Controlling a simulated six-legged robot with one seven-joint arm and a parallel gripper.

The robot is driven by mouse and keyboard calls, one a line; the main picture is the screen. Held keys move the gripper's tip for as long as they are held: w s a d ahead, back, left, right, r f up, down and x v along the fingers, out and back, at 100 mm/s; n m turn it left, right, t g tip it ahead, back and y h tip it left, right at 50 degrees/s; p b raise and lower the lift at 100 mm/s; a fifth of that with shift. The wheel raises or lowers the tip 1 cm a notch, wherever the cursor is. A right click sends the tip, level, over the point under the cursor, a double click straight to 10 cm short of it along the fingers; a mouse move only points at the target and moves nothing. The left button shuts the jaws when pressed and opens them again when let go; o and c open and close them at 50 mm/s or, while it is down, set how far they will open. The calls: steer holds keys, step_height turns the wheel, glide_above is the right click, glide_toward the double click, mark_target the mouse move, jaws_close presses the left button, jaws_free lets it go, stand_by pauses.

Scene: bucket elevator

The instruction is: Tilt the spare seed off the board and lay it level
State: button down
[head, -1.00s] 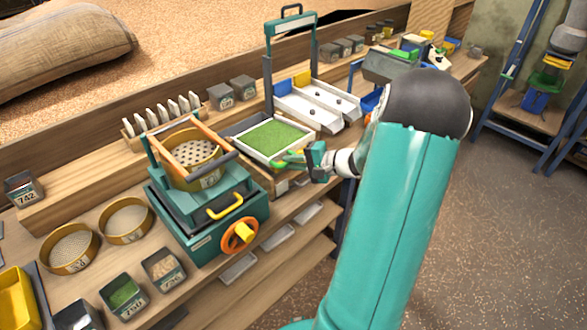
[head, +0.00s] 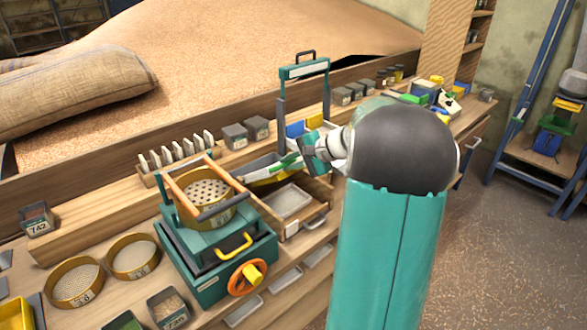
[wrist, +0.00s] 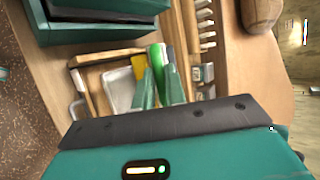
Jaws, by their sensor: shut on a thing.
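My gripper (head: 298,160) is shut on the green handle at the right end of the board (head: 266,173). The board is raised and tilted, seen nearly edge-on in the head view as a narrow pale strip. Its face is mostly hidden, and no green seed shows on it from here. An open wooden drawer with a pale tray (head: 289,201) lies below and to the right of the board. In the wrist view, my fingers (wrist: 160,88) close around the green handle, and the tray (wrist: 118,88) shows beside them. I cannot tell whether seed lies in the tray.
The teal sieve machine (head: 215,250) with an orange crank stands close left of the board. A teal-framed stand (head: 304,72) rises behind my gripper. Two grey boxes (head: 246,132) and a rack of white cards (head: 178,153) sit on the shelf behind.

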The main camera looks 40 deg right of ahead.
steer(key=shift+w+r, duration=0.4)
steer(key=shift+r, duration=0.15)
steer(key=c, duration=1.5)
jaws_free()
steer(key=shift+w+a+f, duration=0.1)
steer(key=shift+w, duration=0.05)
steer(key=shift+o, duration=0.2)
steer(key=shift+s+f, duration=0.1)
steer(key=shift+s, duration=0.2)
steer(key=v, duration=1.3)
steer(key=shift+s+r, duration=0.25)
